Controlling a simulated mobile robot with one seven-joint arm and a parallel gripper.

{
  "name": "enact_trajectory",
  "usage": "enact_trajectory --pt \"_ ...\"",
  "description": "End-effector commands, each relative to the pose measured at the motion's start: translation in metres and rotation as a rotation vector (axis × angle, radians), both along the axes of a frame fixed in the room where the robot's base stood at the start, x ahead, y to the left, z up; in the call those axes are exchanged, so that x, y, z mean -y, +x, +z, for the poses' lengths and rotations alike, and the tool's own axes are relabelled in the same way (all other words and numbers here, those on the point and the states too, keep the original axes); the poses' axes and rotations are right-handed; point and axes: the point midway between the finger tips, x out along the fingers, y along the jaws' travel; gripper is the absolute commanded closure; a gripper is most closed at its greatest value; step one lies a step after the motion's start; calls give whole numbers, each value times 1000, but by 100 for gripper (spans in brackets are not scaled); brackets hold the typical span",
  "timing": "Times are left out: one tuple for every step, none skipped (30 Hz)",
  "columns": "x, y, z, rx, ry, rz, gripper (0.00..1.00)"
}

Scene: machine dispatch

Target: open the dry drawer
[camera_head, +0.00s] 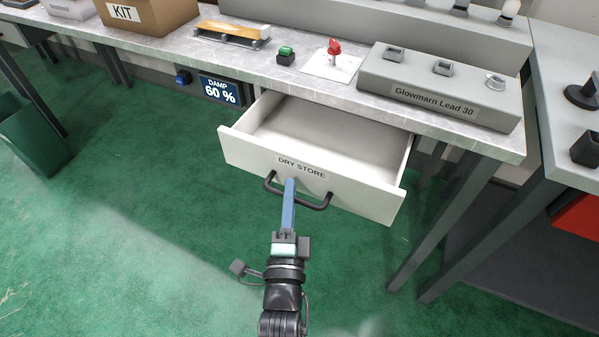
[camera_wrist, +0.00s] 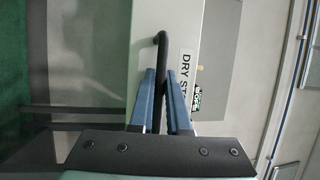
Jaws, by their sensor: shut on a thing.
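The dry drawer (camera_head: 250,151) is white, labelled "DRY STORE", and stands pulled out from under the grey workbench. Its inside is in view and looks empty. A black bar handle (camera_head: 316,206) runs across its front. My gripper (camera_head: 290,184) reaches up to the handle from below in the picture, its blue fingers shut on the bar. In the wrist view the two blue fingers (camera_wrist: 163,88) stand on either side of the black handle (camera_wrist: 161,50). The drawer front (camera_wrist: 147,18) and part of its label also show there.
The workbench (camera_head: 330,98) carries a KIT box (camera_head: 150,12), a green button (camera_head: 286,55), a red switch (camera_head: 334,48) and a grey block labelled "Glowmarn Lead 30" (camera_head: 440,90). A "DAMP 60 %" display (camera_head: 220,90) hangs left of the drawer. Table legs stand at right. Green floor in front is clear.

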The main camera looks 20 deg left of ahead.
Motion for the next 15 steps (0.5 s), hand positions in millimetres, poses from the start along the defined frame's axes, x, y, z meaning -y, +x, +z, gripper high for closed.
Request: enact_trajectory --pt "1 -15 1 -3 1 -1 100" --pt "0 -22 1 -1 1 -1 100" --pt "0 -32 1 -2 0 -1 100" --pt "0 -39 1 -3 1 -1 100" --pt "0 -45 1 -1 1 -1 100" --pt "-1 -53 2 -1 1 -1 100" --pt "-1 -59 1 -3 1 -1 100" --pt "-1 -64 1 -1 0 -1 100" --pt "-1 -69 1 0 1 -1 100" --pt "-2 -73 1 0 1 -2 100" --pt "-2 -76 1 0 0 -2 100" --pt "-2 -80 1 1 0 -1 100" --pt "-2 -82 1 2 0 -1 100" --pt "-2 -84 1 2 0 -1 100" --pt "-2 -86 1 2 0 -1 100"
